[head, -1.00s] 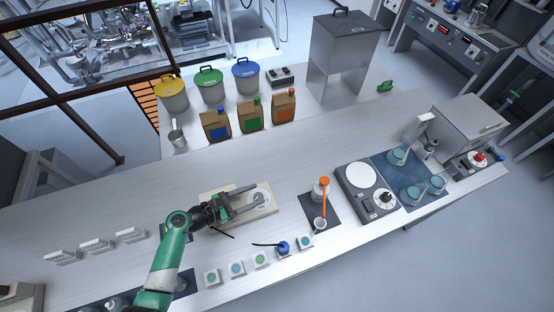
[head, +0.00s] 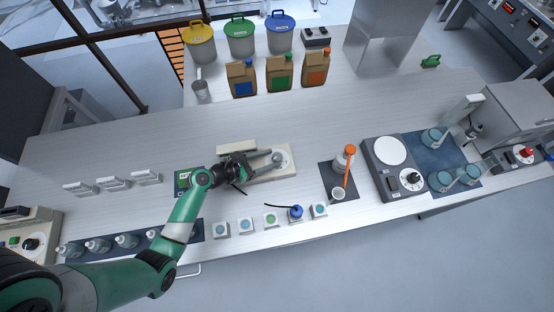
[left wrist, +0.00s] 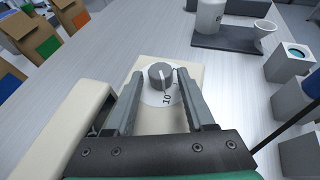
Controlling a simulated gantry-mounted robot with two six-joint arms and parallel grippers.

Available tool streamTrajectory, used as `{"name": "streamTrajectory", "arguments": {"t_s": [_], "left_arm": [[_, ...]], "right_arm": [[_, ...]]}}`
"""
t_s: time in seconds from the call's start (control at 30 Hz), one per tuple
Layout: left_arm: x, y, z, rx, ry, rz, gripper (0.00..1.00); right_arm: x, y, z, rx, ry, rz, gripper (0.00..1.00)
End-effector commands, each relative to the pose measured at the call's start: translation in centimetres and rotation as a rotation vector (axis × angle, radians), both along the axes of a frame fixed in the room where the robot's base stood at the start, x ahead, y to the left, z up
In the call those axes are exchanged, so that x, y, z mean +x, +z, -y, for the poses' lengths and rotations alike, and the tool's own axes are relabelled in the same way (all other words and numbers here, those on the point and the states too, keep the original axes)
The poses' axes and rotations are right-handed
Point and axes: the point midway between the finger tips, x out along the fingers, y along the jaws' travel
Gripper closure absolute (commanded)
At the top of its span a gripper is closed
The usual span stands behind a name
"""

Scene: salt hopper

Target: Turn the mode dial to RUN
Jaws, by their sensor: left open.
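A grey round knob (left wrist: 160,75) with a white pointer line sits on a white disc on a cream unit (left wrist: 145,67) in the left wrist view. A "10" shows on the disc; no RUN mark is readable, so I cannot tell whether this is the mode dial. In the head view the cream unit (head: 262,177) lies mid-bench, the knob (head: 277,157) at its right end. My left gripper (left wrist: 158,82) is open, its fingers on either side of the knob's near side. It also shows over the unit in the head view (head: 274,161). My right gripper is out of view.
A hotplate-like unit (head: 378,178) with a black knob (head: 411,179) stands right. A red knob (head: 526,152) shows far right, another dial unit (head: 30,240) far left. Several small pots (head: 246,225) line the front edge. An orange-handled item (head: 348,163) stands right of the cream unit.

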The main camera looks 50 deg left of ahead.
Motion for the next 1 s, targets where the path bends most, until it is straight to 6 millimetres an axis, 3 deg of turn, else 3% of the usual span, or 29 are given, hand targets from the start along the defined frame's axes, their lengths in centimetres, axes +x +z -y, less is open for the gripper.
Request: {"name": "streamTrajectory", "arguments": {"t_s": [0.2, 0.53, 0.83, 1.0], "left_arm": [[2.8, -1.2, 0.6, 0.000, -0.001, 0.000, 0.46], [3.2, -1.2, 0.7, 0.000, 0.001, 0.000, 0.48], [3.2, -1.2, 0.7, 0.000, 0.001, 0.000, 1.00], [3.2, -1.2, 0.7, 0.000, 0.002, 0.000, 1.00]], "right_arm": [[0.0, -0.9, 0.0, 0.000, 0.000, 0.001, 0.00], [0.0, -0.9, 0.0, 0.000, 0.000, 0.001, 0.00], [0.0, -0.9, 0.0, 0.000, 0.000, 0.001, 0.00], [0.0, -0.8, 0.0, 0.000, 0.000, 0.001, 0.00]]}}
